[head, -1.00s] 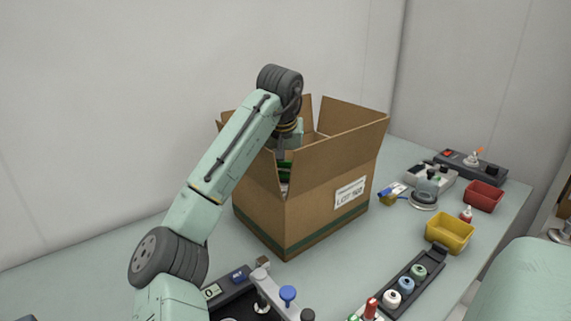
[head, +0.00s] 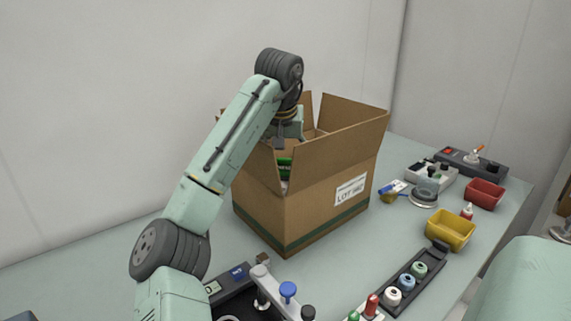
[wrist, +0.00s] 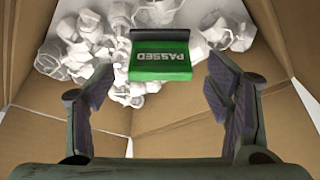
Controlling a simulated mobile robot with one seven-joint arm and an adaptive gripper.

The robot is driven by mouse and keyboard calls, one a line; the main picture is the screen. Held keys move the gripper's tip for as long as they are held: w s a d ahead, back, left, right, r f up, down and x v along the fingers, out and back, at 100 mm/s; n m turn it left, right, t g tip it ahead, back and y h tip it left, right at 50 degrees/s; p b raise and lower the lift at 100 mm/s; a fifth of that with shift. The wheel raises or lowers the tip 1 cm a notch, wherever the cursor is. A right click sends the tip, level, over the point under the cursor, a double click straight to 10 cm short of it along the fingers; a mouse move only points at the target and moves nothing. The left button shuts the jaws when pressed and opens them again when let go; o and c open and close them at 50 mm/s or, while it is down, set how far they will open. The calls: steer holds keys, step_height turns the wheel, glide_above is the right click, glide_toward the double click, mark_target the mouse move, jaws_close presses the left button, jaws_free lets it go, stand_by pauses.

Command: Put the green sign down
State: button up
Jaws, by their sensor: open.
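The green sign (wrist: 160,65) reads "PASSED" and has a dark strip along its far edge. It lies inside the cardboard box (head: 330,218), against crumpled white packing. A bit of green shows through the box's near corner gap in the head view (head: 285,161). My gripper (wrist: 160,105) is open and empty in the wrist view, with its fingers wide apart on either side of the sign's near side, not touching it. In the head view my wrist is over the box opening and the fingers are mostly hidden by the flaps.
The box's flaps (head: 345,132) stand up around my wrist. Right of the box are a yellow bin (head: 450,230), a red bin (head: 485,194) and a grey round tool (head: 424,193). A dark rack (head: 415,280) of several caps lies in front.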

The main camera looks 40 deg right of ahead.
steer(key=b+v, duration=0.1)
steer(key=v, duration=0.8)
steer(key=shift+r, duration=0.3)
steer(key=shift+s, duration=0.1)
